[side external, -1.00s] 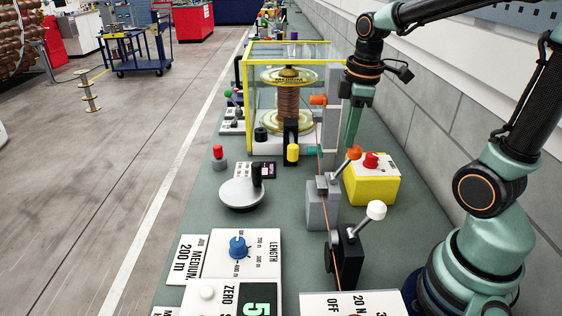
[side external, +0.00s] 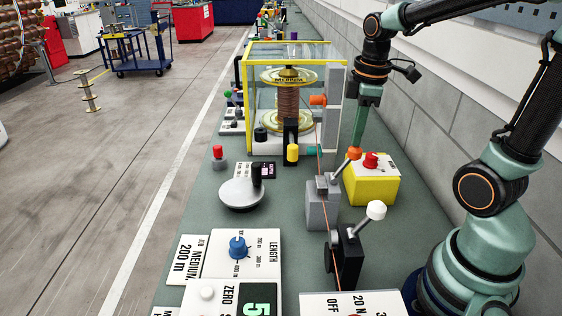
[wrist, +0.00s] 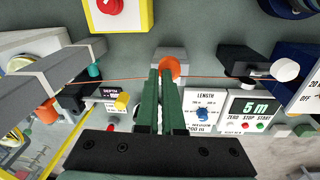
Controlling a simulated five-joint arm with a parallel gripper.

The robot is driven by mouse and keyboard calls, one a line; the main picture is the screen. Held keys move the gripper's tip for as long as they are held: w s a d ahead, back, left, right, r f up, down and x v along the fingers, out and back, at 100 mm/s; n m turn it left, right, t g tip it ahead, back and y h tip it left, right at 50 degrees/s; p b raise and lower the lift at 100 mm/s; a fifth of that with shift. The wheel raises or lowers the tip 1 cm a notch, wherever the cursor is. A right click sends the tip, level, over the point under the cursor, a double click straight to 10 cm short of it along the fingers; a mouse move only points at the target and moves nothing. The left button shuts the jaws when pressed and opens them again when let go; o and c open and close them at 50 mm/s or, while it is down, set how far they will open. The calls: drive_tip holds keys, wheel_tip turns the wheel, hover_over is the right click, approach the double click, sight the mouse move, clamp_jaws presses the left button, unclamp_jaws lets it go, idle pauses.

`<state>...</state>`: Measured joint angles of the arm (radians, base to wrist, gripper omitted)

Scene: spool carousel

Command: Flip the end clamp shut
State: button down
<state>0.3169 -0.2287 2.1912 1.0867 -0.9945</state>
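A grey block clamp (side external: 322,205) stands on the green bench, with a lever tilted up to the right and ending in an orange knob (side external: 354,153). The copper wire runs past it. My gripper (side external: 357,146) points down with its fingertips right at the orange knob; I cannot tell whether they touch it. In the wrist view my gripper's green fingers (wrist: 160,74) lie close together with nothing seen between them, and the orange knob (wrist: 170,67) shows just beyond the tips. The grey block (wrist: 170,52) is partly hidden behind the knob.
A yellow box with a red knob (side external: 375,178) stands close right of the clamp. A black block (side external: 347,257) with a white-knobbed lever (side external: 376,210) stands nearer the camera. The yellow-framed spool enclosure (side external: 249,105) is behind. A grey disc crank (side external: 240,194) sits left.

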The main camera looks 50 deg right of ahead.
drive_tip(key=s+d+r, duration=0.4)
drive_tip(key=r, duration=0.3)
drive_tip(key=shift+s+d, duration=0.15)
drive_tip(key=shift+d, duration=0.1)
drive_tip(key=shift+r, duration=0.1)
